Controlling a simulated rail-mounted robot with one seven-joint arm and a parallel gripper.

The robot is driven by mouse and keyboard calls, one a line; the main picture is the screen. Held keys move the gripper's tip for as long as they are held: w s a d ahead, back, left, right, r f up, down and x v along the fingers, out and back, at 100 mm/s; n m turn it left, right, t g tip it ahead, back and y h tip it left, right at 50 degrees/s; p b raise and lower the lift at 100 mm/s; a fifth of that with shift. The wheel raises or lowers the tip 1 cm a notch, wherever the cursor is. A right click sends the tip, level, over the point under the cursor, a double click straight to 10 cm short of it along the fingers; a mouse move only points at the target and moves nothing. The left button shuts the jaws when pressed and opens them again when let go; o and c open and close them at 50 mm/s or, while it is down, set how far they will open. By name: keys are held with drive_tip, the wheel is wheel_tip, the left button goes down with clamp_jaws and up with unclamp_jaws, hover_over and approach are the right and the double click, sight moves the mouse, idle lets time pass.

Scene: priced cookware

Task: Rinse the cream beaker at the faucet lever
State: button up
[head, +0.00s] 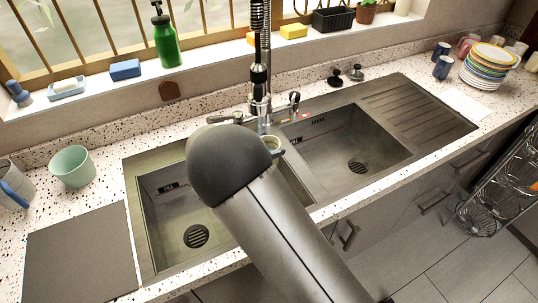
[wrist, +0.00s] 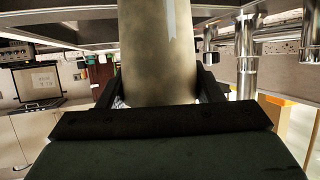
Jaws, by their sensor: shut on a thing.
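The cream beaker (wrist: 157,45) fills the middle of the wrist view, with a pale blue mark on its side. My gripper (wrist: 158,78) is shut on it, one dark finger on each side. In the head view my arm hides the gripper. A small part of a cream cup with a dark rim (head: 274,144), seemingly the beaker, shows beside my arm, over the sink divider near the faucet base. The faucet (head: 260,85) stands behind the sink, with a small lever (head: 294,103) on its right. No water is visible.
The sink has a left basin (head: 165,215) and a right basin (head: 345,140), both empty. A mint cup (head: 72,166) and a grey mug (head: 12,185) stand left. Stacked plates (head: 488,68) and blue cups (head: 442,68) stand far right. A green bottle (head: 166,42) is on the sill.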

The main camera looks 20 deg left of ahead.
drive_tip(key=shift+w, duration=0.1)
drive_tip(key=shift+w+d, duration=0.2)
drive_tip(key=shift+w, duration=0.3)
drive_tip(key=shift+s+a+p, duration=0.1)
drive_tip(key=shift+s+p, duration=0.1)
drive_tip(key=shift+p, duration=0.1)
drive_tip(key=shift+s+a, duration=0.1)
drive_tip(key=shift+s, duration=0.3)
drive_tip(key=s+d, duration=0.2)
drive_tip(key=d, duration=0.5)
drive_tip(key=shift+s+d, duration=0.25)
drive_tip(key=shift+s, duration=0.1)
idle(0.6)
idle(1.1)
